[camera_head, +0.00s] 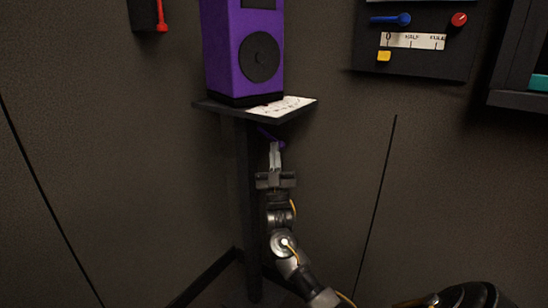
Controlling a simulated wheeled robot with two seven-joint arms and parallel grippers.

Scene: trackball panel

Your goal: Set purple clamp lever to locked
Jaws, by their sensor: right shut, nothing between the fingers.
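A small purple lever (268,135) shows just under the front edge of a dark shelf (225,109) in the corner. It is partly hidden by my right gripper, and its setting is too small to read. My right gripper (275,145) points up at the lever from below, with its fingers together and nothing between them. The fingertips overlap the lever's right end in the picture; I cannot tell whether they touch it. My left gripper is out of view.
A purple box with a round black dial (259,57) and a white printed sheet (280,108) are on the shelf, which stands on a dark post (247,200). A panel (415,60) with a blue lever (391,19), red knob (459,19) and yellow button (384,56) is at upper right.

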